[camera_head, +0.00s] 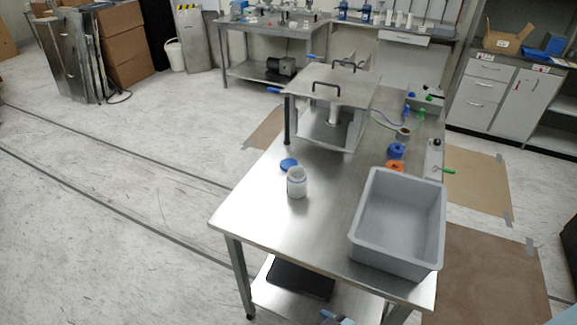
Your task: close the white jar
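The white jar (297,186) stands upright on the steel table (260,212), left of the grey bin. Its top looks open, with no lid on it. A round blue lid (289,164) lies flat on the table just behind the jar, slightly to its left and close to the table's left edge. Neither of my grippers can be made out in the head view.
A deep grey bin (360,240) takes up the table's front right. Behind the jar stands a metal apparatus with a handled top plate (340,88). Blue (397,150) and orange (395,166) round parts lie behind the bin. Bare tabletop surrounds the jar's front.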

